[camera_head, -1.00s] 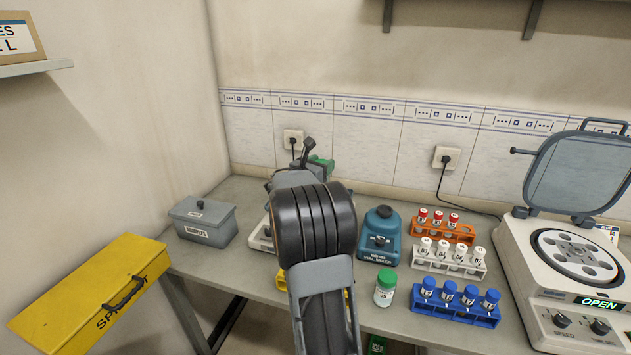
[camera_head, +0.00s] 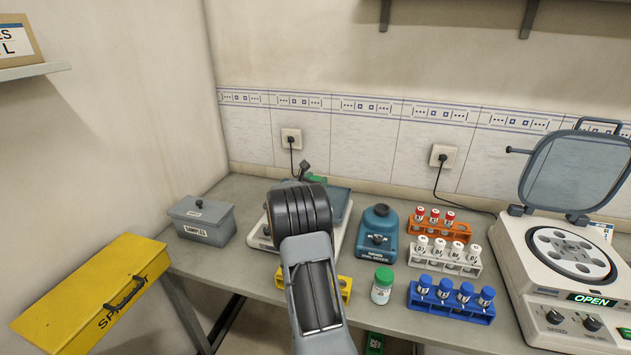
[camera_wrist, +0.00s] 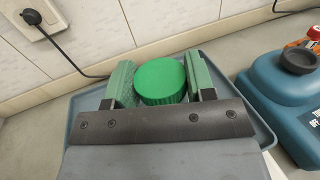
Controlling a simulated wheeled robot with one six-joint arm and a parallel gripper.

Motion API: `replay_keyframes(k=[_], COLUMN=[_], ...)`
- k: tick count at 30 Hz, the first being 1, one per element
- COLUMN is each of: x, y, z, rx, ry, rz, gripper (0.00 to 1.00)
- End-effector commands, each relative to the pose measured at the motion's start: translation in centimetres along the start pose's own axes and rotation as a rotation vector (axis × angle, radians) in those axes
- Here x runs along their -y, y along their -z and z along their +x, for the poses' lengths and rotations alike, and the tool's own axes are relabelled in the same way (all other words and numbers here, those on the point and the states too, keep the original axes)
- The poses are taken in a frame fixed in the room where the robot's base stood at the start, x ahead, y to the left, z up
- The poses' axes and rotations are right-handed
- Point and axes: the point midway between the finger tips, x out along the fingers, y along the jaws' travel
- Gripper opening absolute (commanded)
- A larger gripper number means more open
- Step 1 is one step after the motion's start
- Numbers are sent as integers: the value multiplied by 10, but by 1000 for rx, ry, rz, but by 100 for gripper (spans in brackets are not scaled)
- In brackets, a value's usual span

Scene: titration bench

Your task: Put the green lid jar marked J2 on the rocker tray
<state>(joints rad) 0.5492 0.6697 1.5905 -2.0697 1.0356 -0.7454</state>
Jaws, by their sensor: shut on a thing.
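My gripper (camera_wrist: 160,88) is shut on a jar with a ribbed green lid (camera_wrist: 160,76), one green-padded finger on each side. Only the lid shows clearly; the jar's body and marking are hidden. The blue-grey rocker tray (camera_wrist: 250,112) lies beneath the gripper and jar in the wrist view. In the head view my arm covers much of the rocker, but its tray (camera_head: 340,203) shows to the right of the arm. I cannot tell whether the jar's base touches the tray. A second green-lid jar (camera_head: 382,287) stands on the bench; its label is too small to read surely.
A blue vortex mixer (camera_head: 377,238) stands close right of the rocker. Right of it are racks of red-capped (camera_head: 456,235), white-capped (camera_head: 470,265) and blue-capped (camera_head: 470,312) tubes, then an open centrifuge (camera_head: 520,262). A grey samples box (camera_head: 203,222) is at the left.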

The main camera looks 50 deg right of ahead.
Motion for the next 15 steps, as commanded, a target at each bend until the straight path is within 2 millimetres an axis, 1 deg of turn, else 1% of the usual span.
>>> replay_keyframes(k=[5,9,10,15], x=[0,0,0,0], y=[-1,2,3,2], z=[0,0,0,0], rx=[2,2,1,0], ry=[0,0,0,0], rz=[1,1,1,1], gripper=[16,16,51,67])
